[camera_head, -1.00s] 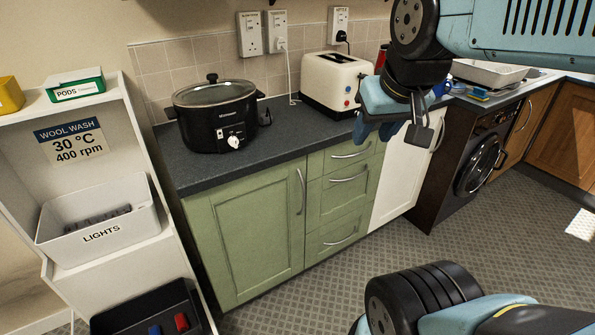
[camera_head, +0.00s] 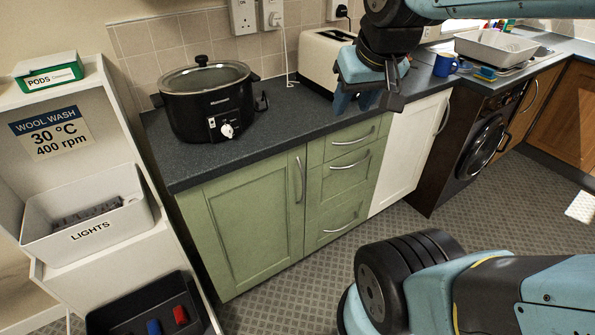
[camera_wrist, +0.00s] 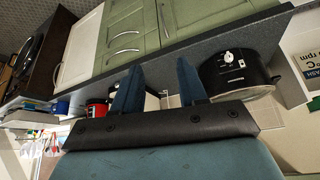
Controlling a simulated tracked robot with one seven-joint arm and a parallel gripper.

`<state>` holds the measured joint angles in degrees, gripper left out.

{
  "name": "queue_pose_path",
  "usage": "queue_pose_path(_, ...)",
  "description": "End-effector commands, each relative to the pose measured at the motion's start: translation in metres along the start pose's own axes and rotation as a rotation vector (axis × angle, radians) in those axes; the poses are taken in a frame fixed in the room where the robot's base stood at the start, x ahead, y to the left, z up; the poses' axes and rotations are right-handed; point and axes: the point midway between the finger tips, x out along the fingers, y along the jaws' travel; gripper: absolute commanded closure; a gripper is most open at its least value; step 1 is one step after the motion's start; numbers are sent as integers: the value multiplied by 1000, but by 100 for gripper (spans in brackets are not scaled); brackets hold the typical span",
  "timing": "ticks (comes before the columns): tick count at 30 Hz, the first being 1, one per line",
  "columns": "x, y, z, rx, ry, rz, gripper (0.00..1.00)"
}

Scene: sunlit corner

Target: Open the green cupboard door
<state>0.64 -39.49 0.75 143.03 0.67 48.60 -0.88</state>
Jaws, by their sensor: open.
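The green cupboard door (camera_head: 252,226) is shut, under the left part of the dark worktop. Its curved metal handle (camera_head: 299,180) stands upright near the door's right edge. The door also shows, turned over, in the wrist view (camera_wrist: 206,14). My gripper (camera_head: 355,101) is in front of the toaster in the head view, above the worktop's front edge, up and to the right of the handle. Its two blue fingers (camera_wrist: 158,88) are apart with nothing between them in the wrist view.
Green drawers (camera_head: 342,187) and a white door (camera_head: 408,155) adjoin on the right. A slow cooker (camera_head: 208,105) and a toaster (camera_head: 322,60) stand on the worktop (camera_head: 180,166). A white shelf unit (camera_head: 150,272) stands left. The floor (camera_head: 300,295) before the door is clear.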

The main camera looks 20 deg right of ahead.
Motion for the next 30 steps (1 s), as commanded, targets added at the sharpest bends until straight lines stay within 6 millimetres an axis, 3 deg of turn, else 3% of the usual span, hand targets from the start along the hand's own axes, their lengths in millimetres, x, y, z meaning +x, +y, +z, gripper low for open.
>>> queue_pose_path(6,52,-6,-32,-28,-25,-2,58)
queue_pose_path(15,133,-7,-65,-62,-47,-14,58)
queue_pose_path(23,209,-5,-77,-82,-64,-26,58)
queue_pose_path(30,280,-2,-75,-91,-80,-38,58)
